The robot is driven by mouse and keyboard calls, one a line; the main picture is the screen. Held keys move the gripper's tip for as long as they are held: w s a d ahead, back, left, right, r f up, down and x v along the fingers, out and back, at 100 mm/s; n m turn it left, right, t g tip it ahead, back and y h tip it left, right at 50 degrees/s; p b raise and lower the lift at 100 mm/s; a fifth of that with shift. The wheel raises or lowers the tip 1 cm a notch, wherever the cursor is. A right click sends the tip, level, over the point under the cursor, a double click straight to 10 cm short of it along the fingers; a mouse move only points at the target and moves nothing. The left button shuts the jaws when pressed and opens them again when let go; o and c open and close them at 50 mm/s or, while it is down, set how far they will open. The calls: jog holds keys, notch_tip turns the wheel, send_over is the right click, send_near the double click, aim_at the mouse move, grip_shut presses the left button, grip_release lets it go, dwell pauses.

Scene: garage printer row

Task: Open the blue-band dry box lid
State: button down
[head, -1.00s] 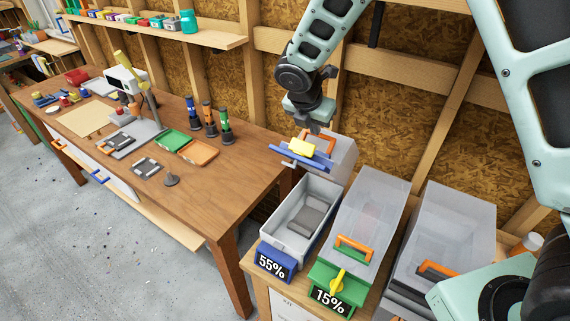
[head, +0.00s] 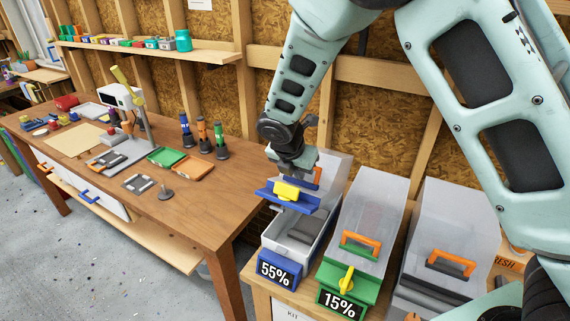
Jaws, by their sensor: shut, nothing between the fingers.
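The blue-band dry box (head: 327,228) is a clear bin with a blue front and a "55%" display (head: 276,269); a dark grey item lies inside. Its translucent lid (head: 330,175) is tilted up, partly open, with the front of the bin uncovered. The lid has a blue front band (head: 309,203), a yellow latch (head: 287,191) and an orange handle (head: 317,178). My gripper (head: 298,168) is shut right at the lid, above and behind the latch. Its fingertips are partly hidden, so I cannot tell whether they touch the lid.
A green-band box (head: 369,221) with a "15%" display stands right of it, lid closed. Another closed box (head: 452,225) stands further right. The wooden workbench (head: 215,190) with tools and trays is at left. A stud wall stands close behind the boxes.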

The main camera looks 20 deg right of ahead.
aim_at(282, 183)
jog(key=shift+t+h, duration=0.6)
jog(key=shift+t, duration=0.2)
jog(key=a+r+b, duration=0.1)
jog(key=r+b, duration=0.1)
jog(key=s+a+r+b, duration=0.1)
jog(key=a+b, duration=0.1)
jog(key=b, duration=0.1)
jog(key=s+a+r+b, duration=0.1)
jog(key=a+r+b, duration=0.1)
jog(key=shift+a+r+b, duration=0.2)
jog(key=shift+r+b, duration=0.15)
jog(key=shift+b, duration=0.05)
jog(key=b, duration=0.5)
jog(key=shift+s+a+f, duration=0.15)
jog(key=shift+s, duration=0.05)
jog(key=b, duration=0.5)
jog(key=shift+s+f+t+h, duration=0.1)
jog(key=shift+s+t+h, duration=0.2)
jog(key=shift+s+h, duration=0.1)
jog(key=b, duration=0.3)
jog(key=shift+s, duration=0.35)
jog(key=shift+s+d+r+h+b, duration=0.25)
jog(key=shift+r+b, duration=0.2)
jog(key=shift+b, duration=0.25)
jog(key=shift+w+d+f, duration=0.15)
jog(key=shift+w+d, duration=0.05)
jog(key=x, duration=0.9)
jog(key=shift+w+d, duration=0.1)
jog(key=shift+w, duration=0.1)
